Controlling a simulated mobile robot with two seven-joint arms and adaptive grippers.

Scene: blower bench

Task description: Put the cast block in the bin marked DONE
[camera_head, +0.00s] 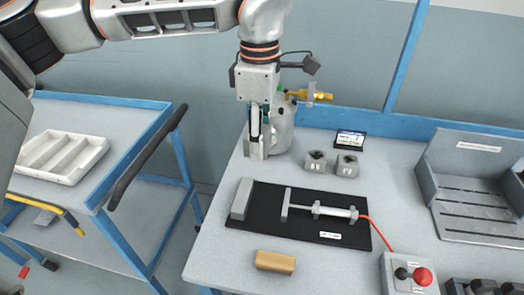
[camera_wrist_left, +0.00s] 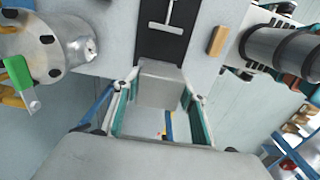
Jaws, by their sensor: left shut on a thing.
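My left gripper (camera_head: 257,145) is over the bench's back left edge, next to the metal canister (camera_head: 281,125). It is shut on a plain grey block, apparently the cast block (camera_wrist_left: 160,85), which sits between the fingers in the left wrist view. In the head view the block shows only as a pale grey piece at the fingertips. A grey open bin (camera_head: 480,190) with a white label stands at the right of the bench. The label is too small to read, so I cannot tell whether it says DONE. My right gripper is not in view.
A black mat (camera_head: 270,230) carries a push clamp (camera_head: 320,210) and a grey stop. A tan block (camera_head: 275,261) lies in front. Two small grey blocks (camera_head: 316,162) stand behind the mat. A red-button box (camera_head: 408,275) is front right. A cart with a white tray (camera_head: 60,156) stands left.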

